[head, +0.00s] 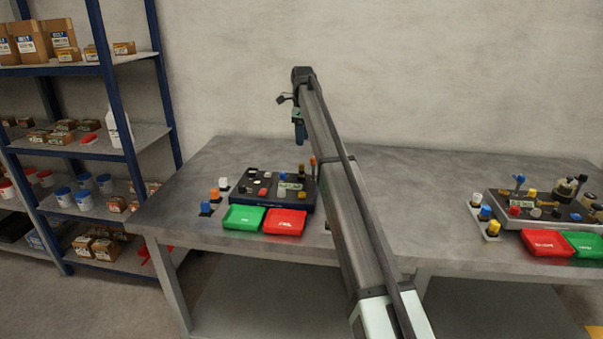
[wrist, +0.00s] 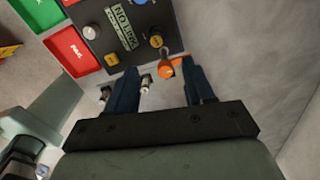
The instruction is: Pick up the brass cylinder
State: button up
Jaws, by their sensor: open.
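My gripper (head: 300,138) hangs open and empty above the back of the left control panel (head: 247,191). In the wrist view its two blue fingers (wrist: 160,68) are spread apart, and an orange-tipped lever (wrist: 165,69) shows between their tips. I cannot make out for certain which thing is the brass cylinder. Small yellow-brass knobs (wrist: 112,59) show on the panel in the wrist view. A dark piece with a brass-coloured part (head: 563,188) stands on the right control panel (head: 507,211), well away from my gripper.
A green tray (head: 243,218) and a red tray (head: 285,222) lie before the left panel, with white, orange and blue knobs beside it. Another red tray (head: 547,243) and green tray (head: 585,245) lie at the right. A stocked shelf (head: 90,150) stands left. The bench (head: 420,200) is clear between the panels.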

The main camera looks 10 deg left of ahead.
aim_at(301, 165)
notch_tip(301, 165, down, 8)
jog(key=shift+r, duration=0.15)
jog(key=shift+s+a+f, duration=0.1)
jog(key=shift+s+f, duration=0.05)
jog(key=shift+f, duration=1.15)
jog(key=shift+s+f, duration=0.15)
jog(key=shift+f, duration=1.1)
grip_shut()
